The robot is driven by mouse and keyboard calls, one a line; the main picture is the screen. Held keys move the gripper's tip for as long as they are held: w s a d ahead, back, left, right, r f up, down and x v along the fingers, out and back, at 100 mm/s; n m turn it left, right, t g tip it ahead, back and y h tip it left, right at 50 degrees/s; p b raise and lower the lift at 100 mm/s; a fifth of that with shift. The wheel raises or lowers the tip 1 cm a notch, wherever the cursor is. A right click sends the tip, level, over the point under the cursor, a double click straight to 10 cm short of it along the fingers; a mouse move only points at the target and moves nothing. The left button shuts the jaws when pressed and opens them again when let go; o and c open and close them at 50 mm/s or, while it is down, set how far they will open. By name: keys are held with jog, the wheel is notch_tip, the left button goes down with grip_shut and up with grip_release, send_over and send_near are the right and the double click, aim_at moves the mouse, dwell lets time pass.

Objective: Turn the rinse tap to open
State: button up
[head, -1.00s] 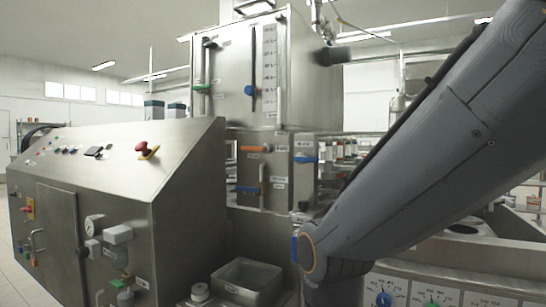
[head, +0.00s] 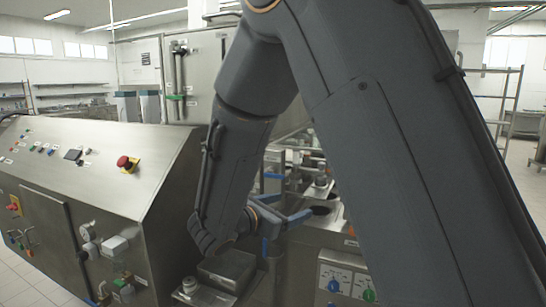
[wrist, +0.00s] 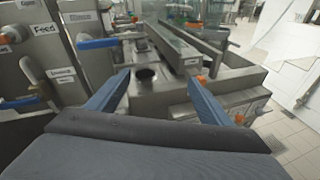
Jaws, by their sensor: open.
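My gripper (wrist: 158,78) is open, with two blue fingers spread apart and nothing between them. In the head view my gripper (head: 298,206) is beyond the sloped console, over the steel machine. In the wrist view a blue lever handle (wrist: 97,43) sticks out from the steel cabinet, ahead and left of the left finger, apart from it. Another blue handle (wrist: 18,103) is low at the left edge. Tags hang near the pipes; one reads "Feed" (wrist: 43,30). The others are too blurred to read surely, so I cannot tell which handle is the rinse tap.
A steel deck with a dark round hole (wrist: 147,73) lies beyond the fingers. Orange-ended fittings (wrist: 203,80) stand to its right. The console (head: 95,165) with a red stop button (head: 124,162) is at left. A steel bin (head: 228,268) stands below my arm.

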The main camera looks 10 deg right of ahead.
aim_at(273, 175)
jog(key=w+a+r+n+t+y+p, duration=0.2)
jog(key=w+a+r+n+t+p, duration=0.1)
jog(key=w+a+r+n+t, duration=0.25)
jog(key=shift+m+g, duration=0.25)
jog(key=shift+g, duration=0.2)
jog(key=p+x, duration=0.1)
jog(key=x, duration=0.3)
jog(key=p+x, duration=0.1)
jog(key=x, duration=0.1)
jog(key=shift+w+f+p, duration=0.3)
jog(key=shift+w, duration=0.15)
jog(key=c, duration=1)
jog(key=shift+c, duration=0.2)
